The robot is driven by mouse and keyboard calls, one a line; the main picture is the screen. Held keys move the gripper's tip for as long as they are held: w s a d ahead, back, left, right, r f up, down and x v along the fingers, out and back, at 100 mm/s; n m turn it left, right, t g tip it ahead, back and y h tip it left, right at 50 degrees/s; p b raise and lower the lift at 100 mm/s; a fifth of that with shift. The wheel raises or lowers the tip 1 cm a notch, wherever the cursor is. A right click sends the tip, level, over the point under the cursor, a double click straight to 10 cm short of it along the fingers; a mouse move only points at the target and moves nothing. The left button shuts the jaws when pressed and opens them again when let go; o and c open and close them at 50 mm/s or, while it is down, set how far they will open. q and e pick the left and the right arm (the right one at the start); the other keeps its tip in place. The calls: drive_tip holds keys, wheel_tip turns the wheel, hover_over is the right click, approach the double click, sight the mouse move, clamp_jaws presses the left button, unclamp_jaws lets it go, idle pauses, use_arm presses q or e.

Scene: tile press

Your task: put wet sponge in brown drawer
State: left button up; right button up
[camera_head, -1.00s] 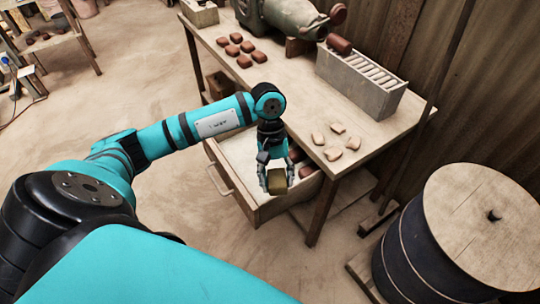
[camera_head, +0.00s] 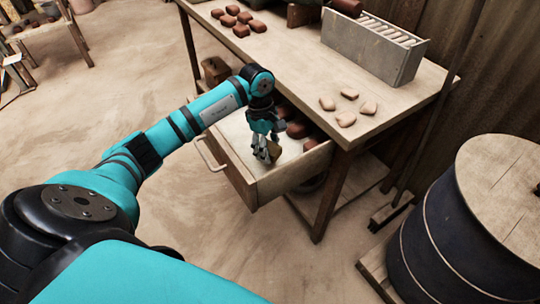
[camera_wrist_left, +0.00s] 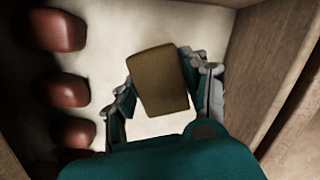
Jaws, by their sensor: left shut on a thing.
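The wet sponge is a brownish-yellow block (camera_wrist_left: 158,80) between the fingers of my left gripper (camera_wrist_left: 165,88). In the head view the sponge (camera_head: 274,153) shows only partly, behind the fingers of my left gripper (camera_head: 267,152). That gripper is shut on it and points down inside the open drawer (camera_head: 271,187), which is pulled out from under the table. The drawer has a pale floor, wooden walls and a handle on its front. I cannot tell whether the sponge touches the drawer floor. My right gripper is not in view.
Several red-brown pieces (camera_wrist_left: 68,91) lie in the drawer beside the sponge. The tabletop (camera_head: 290,63) holds red-brown pieces (camera_head: 240,30), pale pieces (camera_head: 346,119) and a grey slotted box (camera_head: 372,50). A large drum (camera_head: 440,240) stands at the right.

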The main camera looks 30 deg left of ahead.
use_arm(q)
wheel_tip(320, 180, down, 4)
drive_tip(key=shift+r+b, duration=0.1)
drive_tip(key=shift+b, duration=0.2)
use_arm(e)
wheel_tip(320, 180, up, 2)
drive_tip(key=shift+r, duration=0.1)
use_arm(q)
drive_tip(key=shift+f, duration=0.2)
drive_tip(key=o, duration=1)
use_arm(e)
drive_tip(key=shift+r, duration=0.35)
use_arm(q)
drive_tip(key=shift+r, duration=0.1)
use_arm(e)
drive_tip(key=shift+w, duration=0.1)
use_arm(q)
drive_tip(key=r, duration=0.4)
drive_tip(key=a+r+p, duration=0.1)
drive_tip(key=r, duration=0.6)
drive_tip(key=shift+a+r+p, duration=0.3)
drive_tip(key=shift+a+r, duration=0.1)
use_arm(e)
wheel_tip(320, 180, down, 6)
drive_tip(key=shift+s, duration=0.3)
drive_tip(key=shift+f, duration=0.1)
